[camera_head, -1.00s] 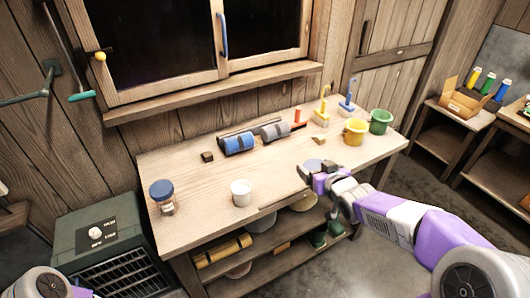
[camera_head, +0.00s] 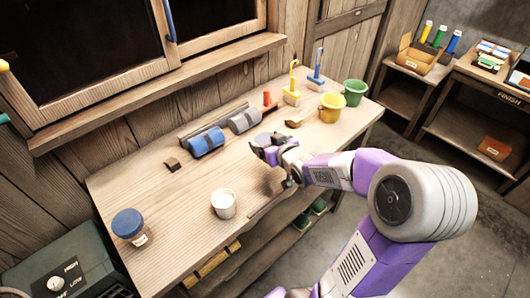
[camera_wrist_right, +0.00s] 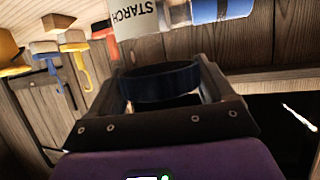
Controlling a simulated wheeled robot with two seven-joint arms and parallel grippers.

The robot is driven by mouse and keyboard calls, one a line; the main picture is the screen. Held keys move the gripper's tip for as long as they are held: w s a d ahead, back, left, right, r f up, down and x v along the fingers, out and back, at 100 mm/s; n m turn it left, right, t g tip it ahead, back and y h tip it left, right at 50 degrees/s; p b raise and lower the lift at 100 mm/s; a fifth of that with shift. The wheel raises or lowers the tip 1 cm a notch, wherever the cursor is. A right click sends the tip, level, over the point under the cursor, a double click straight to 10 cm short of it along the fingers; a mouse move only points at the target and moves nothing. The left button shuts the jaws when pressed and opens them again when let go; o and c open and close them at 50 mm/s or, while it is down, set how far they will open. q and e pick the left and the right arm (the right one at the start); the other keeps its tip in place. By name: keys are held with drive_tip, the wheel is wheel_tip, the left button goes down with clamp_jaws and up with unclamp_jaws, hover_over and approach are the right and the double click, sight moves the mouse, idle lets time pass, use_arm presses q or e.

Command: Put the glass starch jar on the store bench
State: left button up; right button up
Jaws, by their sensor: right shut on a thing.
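My right gripper (camera_head: 268,147) is over the wooden workbench (camera_head: 185,240), between the white cup and the rollers. It is shut on the glass starch jar (camera_wrist_right: 138,22). In the right wrist view the dark blue lid (camera_wrist_right: 160,82) sits between the two fingers, and a pale label reading STARCH shows beyond it. In the head view the jar's round top (camera_head: 272,137) is partly hidden by the fingers. I cannot tell if its base touches the bench. No sign reading STORE is readable. My left gripper is out of view.
A blue-lidded jar (camera_head: 130,227) and a white cup (camera_head: 223,204) stand at the bench's left. Blue and grey rollers (camera_head: 206,142), a yellow bucket (camera_head: 332,107) and a green bucket (camera_head: 355,92) stand behind. Right are a side bench (camera_head: 400,108) and a bench marked FINISH (camera_head: 490,93).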

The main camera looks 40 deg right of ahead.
wheel_tip(320, 180, down, 4)
drive_tip(key=shift+r+b, duration=0.25)
drive_tip(key=shift+b, duration=0.3)
drive_tip(key=shift+w+f, duration=0.1)
drive_tip(key=shift+f, duration=0.15)
drive_tip(key=o, duration=1.4)
drive_tip(key=shift+c, duration=0.2)
